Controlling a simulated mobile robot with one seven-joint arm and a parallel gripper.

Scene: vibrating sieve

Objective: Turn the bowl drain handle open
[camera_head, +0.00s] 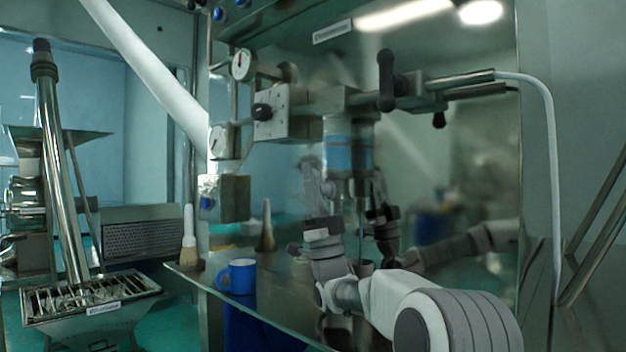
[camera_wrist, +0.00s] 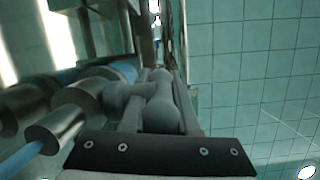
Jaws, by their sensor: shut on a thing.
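My gripper (camera_head: 314,182) points upward beside a metal unit with a blue band (camera_head: 338,153) under the wall-mounted assembly. It is shut on a grey, rounded handle, which I take to be the bowl drain handle (camera_wrist: 158,113), between the fingers in the wrist view. In the head view the gripper mostly hides this handle, so its exact angle is unclear. Metal cylinders with a blue band (camera_wrist: 62,107) lie close to the left of the fingers in the wrist view.
A black handle (camera_head: 387,80) and a white hose (camera_head: 540,85) are above right. The shiny back panel reflects my arm.

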